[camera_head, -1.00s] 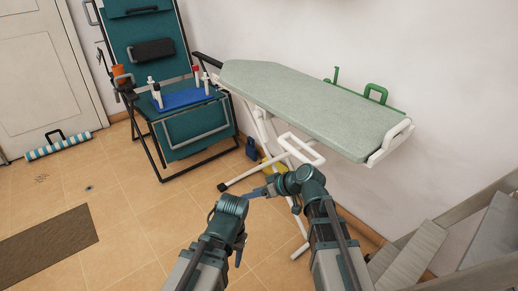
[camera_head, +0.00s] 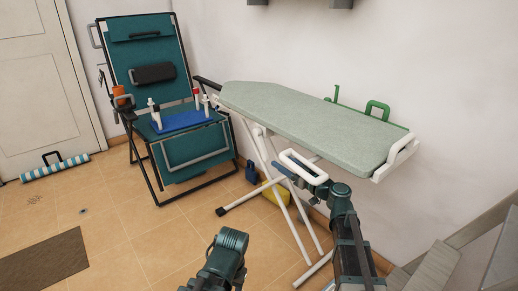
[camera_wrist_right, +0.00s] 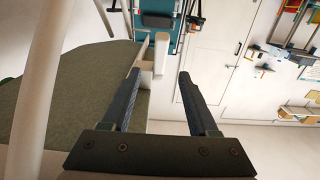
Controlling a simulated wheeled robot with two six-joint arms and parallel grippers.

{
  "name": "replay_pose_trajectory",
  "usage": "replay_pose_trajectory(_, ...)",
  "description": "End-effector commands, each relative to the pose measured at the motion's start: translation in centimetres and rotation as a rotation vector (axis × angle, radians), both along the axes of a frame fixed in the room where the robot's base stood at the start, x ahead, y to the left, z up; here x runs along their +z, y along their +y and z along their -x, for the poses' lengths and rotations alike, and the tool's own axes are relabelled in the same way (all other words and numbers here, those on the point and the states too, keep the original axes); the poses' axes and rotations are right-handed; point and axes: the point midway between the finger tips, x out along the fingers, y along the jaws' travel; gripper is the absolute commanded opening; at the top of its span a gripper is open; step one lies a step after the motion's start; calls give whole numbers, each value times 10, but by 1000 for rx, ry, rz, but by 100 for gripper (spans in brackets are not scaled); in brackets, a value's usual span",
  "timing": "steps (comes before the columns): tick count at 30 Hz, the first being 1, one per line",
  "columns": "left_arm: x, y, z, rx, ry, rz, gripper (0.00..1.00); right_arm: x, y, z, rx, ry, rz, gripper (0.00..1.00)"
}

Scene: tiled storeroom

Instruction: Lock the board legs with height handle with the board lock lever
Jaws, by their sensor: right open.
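The ironing board (camera_head: 300,120) stands along the wall with a pale green top and crossed white legs (camera_head: 283,200). A white loop-shaped handle (camera_head: 303,167) shows beneath the board, near the legs; I cannot tell whether it is the height handle or the lock lever. My right gripper (camera_head: 284,171) is at this loop, its dark fingers partly hidden by it. In the right wrist view the gripper (camera_wrist_right: 158,78) is open, with a white part (camera_wrist_right: 160,52) beyond its fingertips and nothing clearly gripped. My left arm shows at the bottom, its gripper out of view.
A green folding chair (camera_head: 185,145) holding a blue tray (camera_head: 183,121) of bottles stands left of the board. A blue container (camera_head: 252,173) and a yellow object (camera_head: 276,194) are on the floor behind the legs. Grey steps (camera_head: 430,268) are at lower right. Left floor is mostly open.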

Motion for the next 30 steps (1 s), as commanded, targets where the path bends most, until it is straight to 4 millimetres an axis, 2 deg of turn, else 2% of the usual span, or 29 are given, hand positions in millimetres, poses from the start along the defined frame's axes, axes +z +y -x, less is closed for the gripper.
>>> replay_pose_trajectory(18,0,0,0,0,0,0,50,0,65,-90,3,2,0,60)
replay_pose_trajectory(24,0,0,0,0,0,0,50,0,77,-105,2,2,0,60)
replay_pose_trajectory(30,0,0,0,0,0,0,50,0,80,-110,2,2,0,60)
